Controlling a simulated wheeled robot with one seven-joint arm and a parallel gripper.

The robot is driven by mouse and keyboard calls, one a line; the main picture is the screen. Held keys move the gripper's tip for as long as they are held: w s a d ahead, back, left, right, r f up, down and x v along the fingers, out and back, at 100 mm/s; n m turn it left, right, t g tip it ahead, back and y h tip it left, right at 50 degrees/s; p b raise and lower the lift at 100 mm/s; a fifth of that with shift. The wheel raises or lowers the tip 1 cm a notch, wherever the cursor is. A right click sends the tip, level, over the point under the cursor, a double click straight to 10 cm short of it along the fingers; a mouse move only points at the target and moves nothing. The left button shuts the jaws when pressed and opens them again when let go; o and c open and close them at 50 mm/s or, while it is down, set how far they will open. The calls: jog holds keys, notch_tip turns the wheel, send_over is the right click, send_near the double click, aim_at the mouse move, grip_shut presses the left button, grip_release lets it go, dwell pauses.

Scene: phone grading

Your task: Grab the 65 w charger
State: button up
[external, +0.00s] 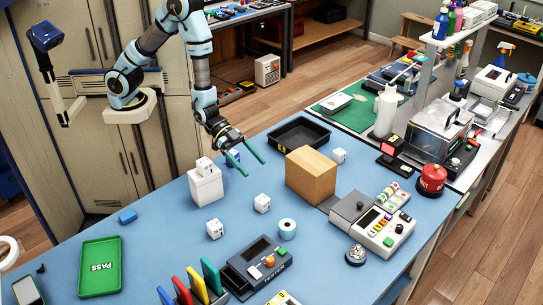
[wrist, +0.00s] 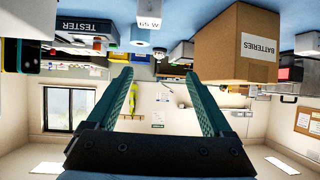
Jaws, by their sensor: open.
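In the wrist view, which is upside down, a white charger block marked 65 W (wrist: 148,22) sits on the blue table at the top, beyond my fingers. It looks to be the white cube (external: 262,203) in the middle of the table in the external view, though its label is too small to read there. My gripper (external: 256,170) is open and empty above the table, behind that cube and left of the cardboard box. Its two green fingers also frame the wrist view (wrist: 158,72), apart from the charger.
Similar white cubes stand at front left (external: 215,229), at the back (external: 339,155) and on a white box (external: 206,190). A cardboard box marked BATTERIES (wrist: 225,45) stands beside the gripper.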

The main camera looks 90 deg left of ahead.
jog(key=d+f+h, duration=0.1)
jog(key=d, duration=0.1)
jog(key=p, duration=0.2)
send_near(260, 197)
jog(key=x, duration=0.5)
jog(key=shift+d+f, duration=0.1)
jog(key=shift+f, duration=0.05)
jog(key=shift+p+x, duration=0.85)
jog(key=shift+x, duration=1.65)
jog(key=shift+c, duration=0.2)
jog(key=shift+t, duration=0.3)
grip_shut()
